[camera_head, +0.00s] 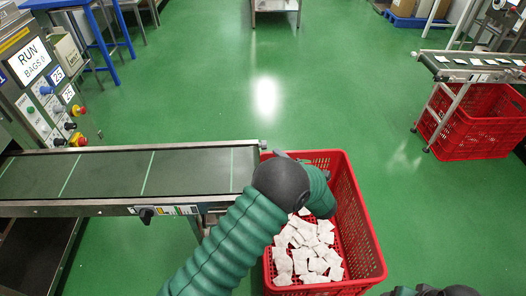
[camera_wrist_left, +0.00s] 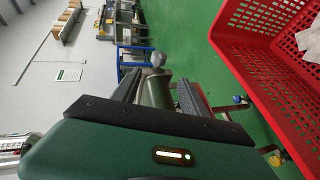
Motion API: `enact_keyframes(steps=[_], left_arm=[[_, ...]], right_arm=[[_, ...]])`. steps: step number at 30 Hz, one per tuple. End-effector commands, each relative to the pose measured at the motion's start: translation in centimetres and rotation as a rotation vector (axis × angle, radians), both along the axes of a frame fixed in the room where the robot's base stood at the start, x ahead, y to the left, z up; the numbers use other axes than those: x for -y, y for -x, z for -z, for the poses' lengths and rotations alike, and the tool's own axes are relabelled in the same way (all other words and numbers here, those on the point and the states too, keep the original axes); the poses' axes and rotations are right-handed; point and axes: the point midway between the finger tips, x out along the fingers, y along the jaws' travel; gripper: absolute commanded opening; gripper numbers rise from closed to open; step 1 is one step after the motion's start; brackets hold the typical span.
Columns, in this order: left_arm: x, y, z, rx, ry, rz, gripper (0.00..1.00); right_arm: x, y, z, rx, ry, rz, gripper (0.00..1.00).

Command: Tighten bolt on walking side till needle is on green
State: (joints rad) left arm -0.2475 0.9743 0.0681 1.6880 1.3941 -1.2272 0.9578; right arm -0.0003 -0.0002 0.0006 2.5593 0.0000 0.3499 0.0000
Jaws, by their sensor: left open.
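The conveyor (camera_head: 110,172) has a dark green belt with pale cross lines and runs in from the left. On its near rail are a dark knob (camera_head: 147,215) and a small coloured scale strip (camera_head: 178,210). The needle is too small to make out. My left arm bends across the belt's right end and hides part of it. In the left wrist view my left gripper (camera_wrist_left: 160,85) is open, with a green roller-like surface (camera_wrist_left: 155,92) and a grey rounded part (camera_wrist_left: 157,59) visible between its fingers. I cannot tell whether that part is the bolt.
A red crate (camera_head: 365,235) holding white teabags (camera_head: 305,255) stands at the belt's right end, close to my left arm. A control panel (camera_head: 45,95) is at the left. Another red crate (camera_head: 480,125) stands under a second conveyor (camera_head: 465,70). Green floor between them is clear.

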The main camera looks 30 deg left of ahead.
Motion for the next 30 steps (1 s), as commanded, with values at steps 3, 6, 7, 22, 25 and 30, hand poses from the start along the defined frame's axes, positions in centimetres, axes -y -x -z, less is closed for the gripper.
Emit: enact_keyframes(steps=[3, 6, 7, 22, 25, 30], left_arm=[[-1.9, -1.7, 1.1, 0.001, -0.007, 0.001, 0.52], [-3.6, -3.2, 1.8, -0.001, -0.012, 0.003, 0.52], [-4.2, -3.6, 1.9, 0.0, -0.012, 0.003, 0.52], [-10.4, -7.9, 3.7, -0.002, -0.006, 0.008, 0.52], [-10.3, -7.9, 3.6, -0.002, -0.008, 0.009, 0.52], [-10.2, -7.8, 3.6, -0.002, -0.008, 0.009, 0.4]], right_arm=[[0.0, 0.0, 1.2, 0.0, 0.0, 0.0, 0.73], [0.0, 0.0, 1.9, -0.001, 0.0, 0.001, 0.73], [0.0, 0.0, 2.2, -0.001, 0.0, 0.001, 0.73], [0.0, 0.0, 4.0, -0.001, 0.0, 0.0, 0.73], [0.0, 0.0, 4.0, -0.001, 0.0, 0.0, 0.73], [0.1, 0.0, 4.0, -0.001, 0.0, 0.001, 0.73]])
